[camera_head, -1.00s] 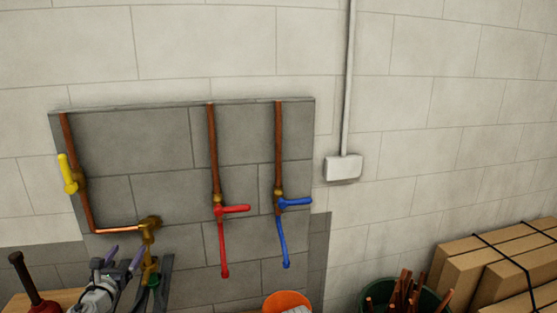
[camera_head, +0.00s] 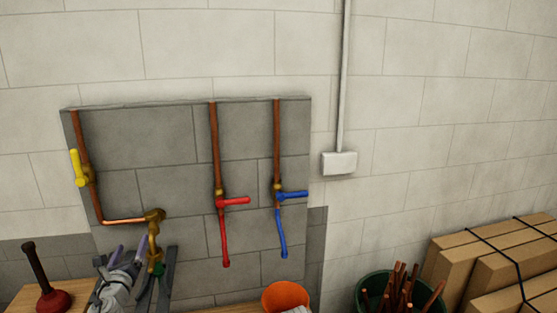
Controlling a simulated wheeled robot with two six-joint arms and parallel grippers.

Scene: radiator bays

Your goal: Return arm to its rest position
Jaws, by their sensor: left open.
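My left gripper (camera_head: 126,254) shows at the lower left, pointing up, with its two purple-tipped fingers apart and nothing seen between them. It is in front of the grey panel, left of and below the brass fitting (camera_head: 153,216) at the end of the copper elbow pipe (camera_head: 122,220). I cannot tell whether it touches anything there. Part of my arm below it is cut off by the bottom edge. My right arm and gripper are not in view.
The grey wall panel (camera_head: 150,140) carries a yellow valve handle (camera_head: 77,168), a red one (camera_head: 234,201) and a blue one (camera_head: 292,194). A plunger (camera_head: 52,299), an orange bucket (camera_head: 285,296), a green bin of copper pipes (camera_head: 370,290) and strapped boxes (camera_head: 460,262) stand below.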

